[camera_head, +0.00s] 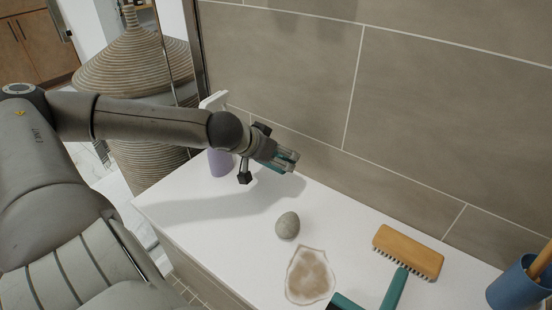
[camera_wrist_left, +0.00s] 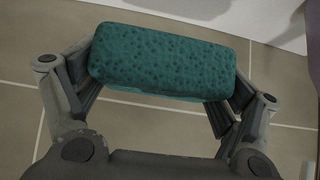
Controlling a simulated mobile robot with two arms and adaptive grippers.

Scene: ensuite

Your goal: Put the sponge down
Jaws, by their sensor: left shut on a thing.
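My left gripper (camera_head: 286,159) is above the far left part of the white counter (camera_head: 222,228), close to the tiled wall. It is shut on a teal sponge (camera_wrist_left: 163,62). In the left wrist view the sponge lies across between the two fingers (camera_wrist_left: 158,95), gripped near its ends. In the head view only a small part of the sponge (camera_head: 277,166) shows, the rest being hidden by the gripper. My right gripper is not in view.
A purple spray bottle (camera_head: 220,162) stands behind my left arm near the wall.

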